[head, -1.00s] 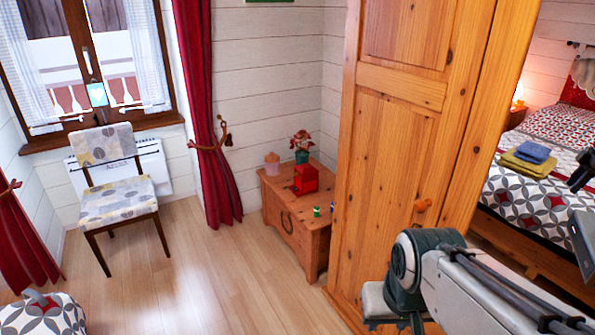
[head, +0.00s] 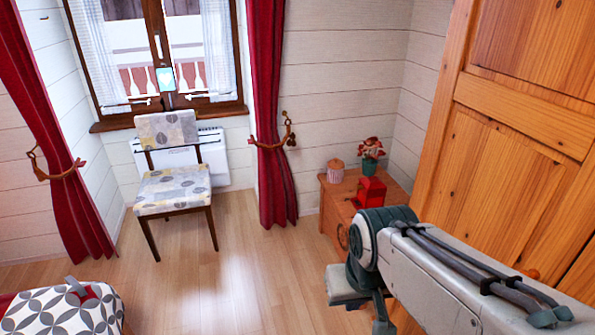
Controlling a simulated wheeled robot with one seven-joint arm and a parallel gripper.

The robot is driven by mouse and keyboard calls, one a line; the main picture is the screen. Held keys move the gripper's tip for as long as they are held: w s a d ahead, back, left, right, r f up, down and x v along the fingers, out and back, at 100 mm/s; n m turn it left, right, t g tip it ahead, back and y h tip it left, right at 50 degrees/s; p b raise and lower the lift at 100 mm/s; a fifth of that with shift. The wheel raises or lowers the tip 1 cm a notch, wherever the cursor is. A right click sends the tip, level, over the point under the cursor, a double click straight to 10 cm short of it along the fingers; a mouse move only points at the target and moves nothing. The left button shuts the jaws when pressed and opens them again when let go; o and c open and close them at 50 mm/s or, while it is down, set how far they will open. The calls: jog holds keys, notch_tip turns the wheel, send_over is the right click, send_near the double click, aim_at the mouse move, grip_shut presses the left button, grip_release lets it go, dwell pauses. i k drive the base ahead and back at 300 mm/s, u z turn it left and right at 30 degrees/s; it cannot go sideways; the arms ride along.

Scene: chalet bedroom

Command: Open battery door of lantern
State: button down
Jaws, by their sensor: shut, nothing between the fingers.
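A small red box-shaped object (head: 371,190), which looks like the lantern, stands on the wooden chest (head: 333,205) by the wall. Its lower right part is close to or behind my arm in the picture. It is too small to make out a battery door. My arm reaches in from the lower right, its grey joint covering the front right of the chest. The fingers of my gripper do not show.
A tall wooden wardrobe (head: 490,150) fills the right. A chair (head: 174,190) stands under the window. Patterned fabric (head: 75,312) is at lower left. The floor (head: 245,270) between is clear.

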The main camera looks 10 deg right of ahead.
aim_at(371, 185)
jog(key=u, duration=0.35)
jog(key=i, duration=1.55)
jog(key=z, duration=0.35)
jog(key=i, duration=1.2)
jog(key=z, duration=0.5)
